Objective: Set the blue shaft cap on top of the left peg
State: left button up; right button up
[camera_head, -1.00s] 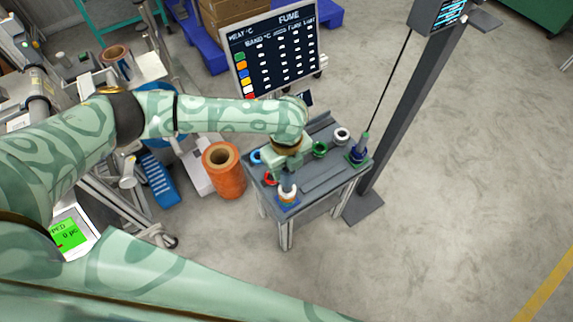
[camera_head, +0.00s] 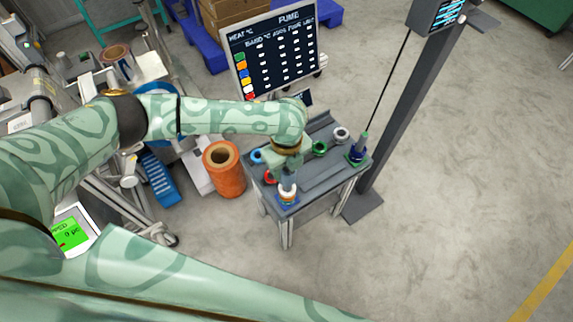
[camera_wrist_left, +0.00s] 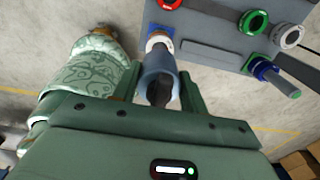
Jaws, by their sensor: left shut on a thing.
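My left gripper (camera_head: 287,170) points down over the near left corner of the grey table. It is shut on the blue shaft cap, a blue-grey cylinder (camera_wrist_left: 159,75) between the fingers in the left wrist view. The left peg's stack, with a white and an orange ring (camera_head: 288,191) on a blue base, is just below the gripper. In the left wrist view the stack (camera_wrist_left: 157,43) lies in line with the cap. The cap hides the peg's tip, and I cannot tell whether they touch. My right gripper is not in view.
The right peg (camera_head: 364,139) stands with blue and green rings at the table's right end. Loose rings lie on the table (camera_head: 322,180): blue (camera_head: 257,156), red (camera_head: 269,178), green (camera_head: 319,149) and white (camera_head: 341,135). A chart board (camera_head: 272,50) stands behind.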

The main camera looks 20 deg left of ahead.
pick_arm(q)
jog(key=shift+f, duration=0.5)
jog(key=shift+f, duration=0.25)
jog(key=shift+f, duration=0.35)
jog(key=shift+f, duration=0.15)
dwell(0.4)
jog(key=shift+f+b, duration=0.55)
jog(key=shift+f, duration=0.2)
jog(key=shift+f, duration=0.45)
jog(key=shift+f, duration=0.2)
